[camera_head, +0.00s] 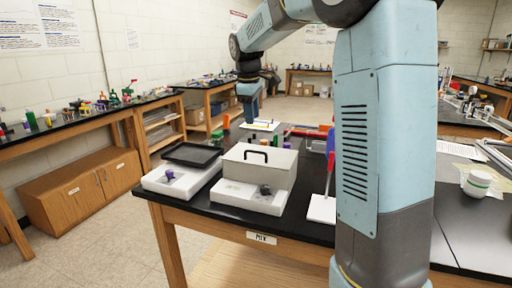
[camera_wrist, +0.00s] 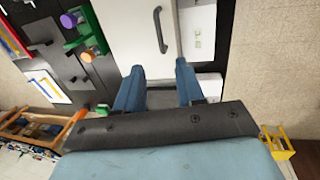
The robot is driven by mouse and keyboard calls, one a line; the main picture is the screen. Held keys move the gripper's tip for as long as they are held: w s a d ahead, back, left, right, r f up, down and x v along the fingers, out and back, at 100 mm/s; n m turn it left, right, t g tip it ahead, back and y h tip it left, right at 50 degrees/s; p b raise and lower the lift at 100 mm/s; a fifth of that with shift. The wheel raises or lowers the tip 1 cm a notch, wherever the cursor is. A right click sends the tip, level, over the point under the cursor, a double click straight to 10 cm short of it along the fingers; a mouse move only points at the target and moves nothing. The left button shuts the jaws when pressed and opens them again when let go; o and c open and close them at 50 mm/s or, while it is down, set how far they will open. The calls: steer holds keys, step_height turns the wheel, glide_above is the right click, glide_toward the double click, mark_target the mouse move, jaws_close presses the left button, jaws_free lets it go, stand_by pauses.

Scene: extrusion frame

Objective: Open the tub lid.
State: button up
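The tub (camera_head: 237,172) is a pale grey box with a closed flat lid (camera_head: 282,158) on the black table. A dark bar handle (camera_head: 255,152) stands on the lid. In the wrist view the lid (camera_wrist: 128,28) and its handle (camera_wrist: 161,30) lie at the top, beyond my fingertips. My gripper (camera_wrist: 158,72) is open and empty, its two blue fingers apart and not touching the handle. In the head view my gripper (camera_head: 250,112) hangs over the table's far part, behind the tub.
White trays with small dark pieces (camera_head: 265,190) and a purple piece (camera_head: 170,175) stand at the tub's front and left. Red, blue and green items stand right of and behind the tub.

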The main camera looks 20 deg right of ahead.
mark_target(255, 152)
steer(key=f, duration=0.4)
steer(key=w+d+f, duration=0.1)
steer(key=f, duration=0.3)
steer(key=w+f, duration=0.1)
steer(key=f, duration=0.3)
steer(key=shift+d+f, duration=0.25)
steer(key=shift+f, duration=0.05)
steer(key=shift+c, duration=0.3)
jaws_close()
